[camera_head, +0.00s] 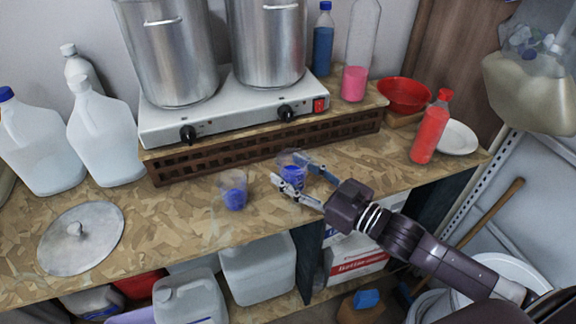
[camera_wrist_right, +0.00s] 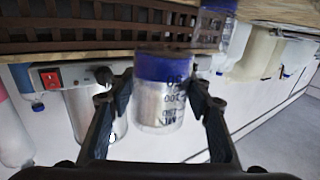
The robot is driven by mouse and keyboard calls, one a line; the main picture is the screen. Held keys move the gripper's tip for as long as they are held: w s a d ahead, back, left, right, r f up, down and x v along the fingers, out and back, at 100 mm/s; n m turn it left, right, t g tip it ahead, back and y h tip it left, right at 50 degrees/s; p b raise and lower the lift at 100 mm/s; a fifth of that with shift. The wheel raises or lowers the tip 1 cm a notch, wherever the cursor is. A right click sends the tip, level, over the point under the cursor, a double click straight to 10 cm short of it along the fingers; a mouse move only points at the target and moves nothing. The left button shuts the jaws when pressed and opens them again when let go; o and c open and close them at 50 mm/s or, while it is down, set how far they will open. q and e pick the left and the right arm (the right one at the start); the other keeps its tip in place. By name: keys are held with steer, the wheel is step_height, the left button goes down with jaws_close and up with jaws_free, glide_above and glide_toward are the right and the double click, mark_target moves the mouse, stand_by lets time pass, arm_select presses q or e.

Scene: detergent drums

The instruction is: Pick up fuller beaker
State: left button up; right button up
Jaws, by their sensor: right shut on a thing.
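Two clear beakers with blue liquid are at the front of the worktop. The right beaker (camera_head: 292,173) is between the fingers of my right gripper (camera_head: 289,169), which is shut on it. In the right wrist view this beaker (camera_wrist_right: 162,98) appears upside down between the two dark fingers, with its blue liquid and dark volume marks visible. The left beaker (camera_head: 234,194) stands apart to the left; it also shows at the top of the right wrist view (camera_wrist_right: 216,28). I cannot tell whether the held beaker touches the worktop. My left gripper is not in view.
A hot plate (camera_head: 232,107) with two steel pots stands on a slatted wooden riser (camera_head: 262,145) behind the beakers. A pot lid (camera_head: 80,238) lies at left near white jugs (camera_head: 103,135). A red bottle (camera_head: 430,127) stands at right. The worktop's front strip is mostly clear.

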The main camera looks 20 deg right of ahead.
steer(key=s+b, duration=0.2)
steer(key=s, duration=1.2)
steer(key=shift+s+d+b, duration=0.2)
steer(key=shift+s+b, duration=0.1)
steer(key=shift+s, duration=0.1)
